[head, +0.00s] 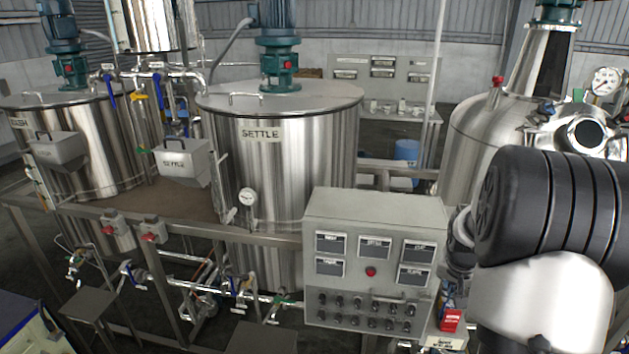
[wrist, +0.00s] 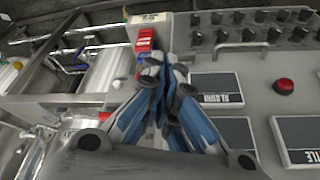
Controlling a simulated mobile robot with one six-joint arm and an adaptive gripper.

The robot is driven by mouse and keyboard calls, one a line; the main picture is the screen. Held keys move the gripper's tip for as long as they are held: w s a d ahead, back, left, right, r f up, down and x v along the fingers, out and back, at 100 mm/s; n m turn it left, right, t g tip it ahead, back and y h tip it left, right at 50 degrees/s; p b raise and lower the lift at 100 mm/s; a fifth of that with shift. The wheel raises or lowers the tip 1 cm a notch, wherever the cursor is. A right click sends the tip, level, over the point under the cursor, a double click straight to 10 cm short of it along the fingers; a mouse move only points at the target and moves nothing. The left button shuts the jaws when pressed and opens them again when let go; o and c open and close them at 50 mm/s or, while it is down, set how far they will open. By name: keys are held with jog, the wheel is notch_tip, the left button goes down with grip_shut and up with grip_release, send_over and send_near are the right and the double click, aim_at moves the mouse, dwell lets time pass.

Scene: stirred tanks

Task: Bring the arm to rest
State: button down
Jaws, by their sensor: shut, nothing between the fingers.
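My arm (head: 545,230) shows at the right of the head view, a black ribbed joint above a white link, in front of the steel vessel. My gripper (wrist: 162,68) is in the middle of the wrist view, its blue and grey fingers together with nothing between them. It hangs over or in front of the control panel's edge, near a red switch box (wrist: 145,42). I cannot tell how far its fingertips are from the panel. In the head view the gripper is mostly hidden behind the arm.
The grey control panel (head: 322,207) has screens, knobs and a red button (head: 371,272); it also shows in the wrist view (wrist: 262,95). The SETTLE tank (head: 285,170) stands behind it. A steel vessel (head: 470,140) stands at right. Pipes and valves run below the platform.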

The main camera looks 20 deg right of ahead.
jog(key=s+a+r+n+t+y+b, duration=0.15)
jog(key=a+r, duration=0.25)
jog(key=a, duration=0.7)
jog(key=w+a+r+n+h+b, duration=0.1)
jog(key=a+r+n+b, duration=0.25)
jog(key=a, duration=0.75)
jog(key=s+a+f+n+y+b, duration=0.2)
jog(key=s+a+n+y+b, duration=0.1)
jog(key=s+a, duration=1.1)
jog(key=a+n+b, duration=0.1)
jog(key=a+n, duration=0.1)
jog(key=shift+s+a+n+t, duration=0.3)
jog(key=shift+s+n+t, duration=0.05)
jog(key=shift+s+n, duration=0.05)
jog(key=shift+d, duration=0.1)
